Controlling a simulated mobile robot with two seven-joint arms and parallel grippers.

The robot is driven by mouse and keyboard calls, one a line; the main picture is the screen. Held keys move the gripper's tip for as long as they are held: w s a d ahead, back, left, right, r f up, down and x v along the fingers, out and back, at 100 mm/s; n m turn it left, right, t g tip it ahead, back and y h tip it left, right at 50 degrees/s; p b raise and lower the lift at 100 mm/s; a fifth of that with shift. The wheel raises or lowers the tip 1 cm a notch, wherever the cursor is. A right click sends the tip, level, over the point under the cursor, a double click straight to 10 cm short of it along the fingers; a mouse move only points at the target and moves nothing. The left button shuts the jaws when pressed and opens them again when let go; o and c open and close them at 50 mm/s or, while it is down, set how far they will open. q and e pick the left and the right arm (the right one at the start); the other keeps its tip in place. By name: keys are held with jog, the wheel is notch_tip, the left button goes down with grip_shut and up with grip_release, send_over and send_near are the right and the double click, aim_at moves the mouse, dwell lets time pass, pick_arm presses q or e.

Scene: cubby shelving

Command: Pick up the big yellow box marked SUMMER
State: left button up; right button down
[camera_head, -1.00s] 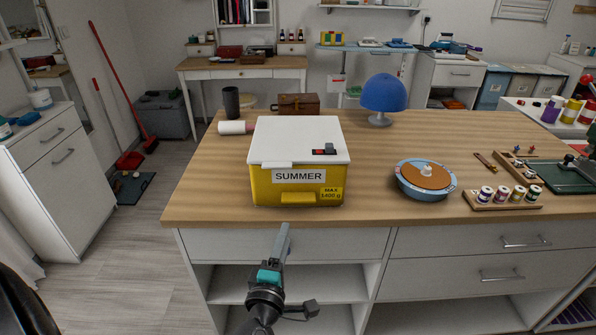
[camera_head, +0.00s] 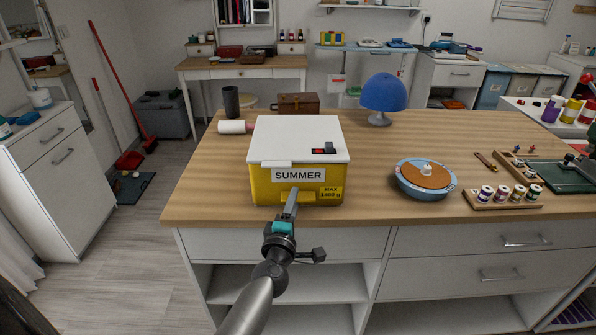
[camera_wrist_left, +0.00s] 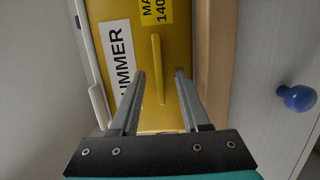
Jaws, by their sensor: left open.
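The big yellow box (camera_head: 262,191) stands upright on the wooden counter near its front edge. It has a white lid (camera_head: 290,138), a SUMMER label and a yellow handle bar on its front. My left gripper (camera_head: 292,194) is at the front face, in front of the handle, and partly hides it. In the left wrist view, the open fingers (camera_wrist_left: 160,72) lie on either side of the handle (camera_wrist_left: 157,66), with gaps on both sides. I cannot tell whether the fingertips touch the box (camera_wrist_left: 115,12). My right gripper is out of view.
The counter's front edge (camera_wrist_left: 213,60) runs close beside the left gripper. A blue drawer knob (camera_wrist_left: 298,98) sits on the white front below. A paper roll (camera_head: 233,127), brown case (camera_head: 298,103) and blue lamp (camera_head: 384,92) are behind; a blue-rimmed turntable (camera_head: 424,178) stands right.

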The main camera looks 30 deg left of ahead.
pick_arm(q)
jog(key=shift+w+a, duration=0.1)
jog(key=shift+w, duration=0.15)
jog(key=shift+c, duration=0.2)
grip_shut()
dwell(1.1)
jog(key=shift+r, duration=0.15)
